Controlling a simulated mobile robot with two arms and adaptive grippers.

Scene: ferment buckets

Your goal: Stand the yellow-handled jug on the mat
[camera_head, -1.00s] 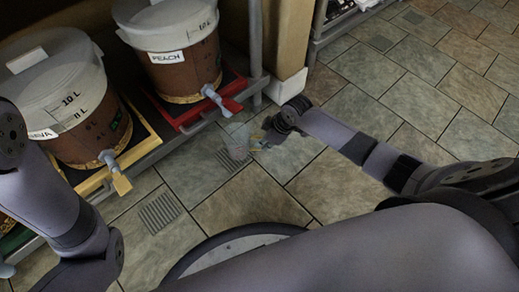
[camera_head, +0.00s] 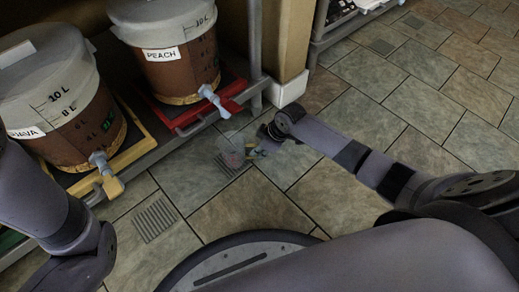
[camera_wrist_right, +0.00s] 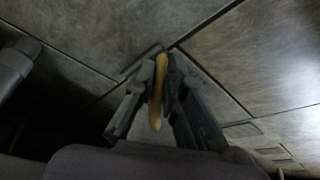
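My right gripper (camera_head: 259,148) is held out over the tiled floor, in front of the racks. In the right wrist view its two fingers (camera_wrist_right: 161,88) are shut on a slim yellow handle (camera_wrist_right: 158,85). In the head view the yellow-handled jug (camera_head: 231,150) is a clear, faint shape just left of the gripper, above a floor grate. Its body is hard to make out, and I cannot tell its exact tilt. No mat is clearly recognisable in these frames. My left arm comes in at the left edge; its gripper is not in view.
A bucket labelled PEACH (camera_head: 172,60) stands on a red tray (camera_head: 232,88), and another (camera_head: 62,105) on a yellow tray (camera_head: 140,132), both with taps facing the floor. A rack post (camera_head: 255,40) and white block (camera_head: 289,90) stand beyond my gripper. Floor to the right is clear.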

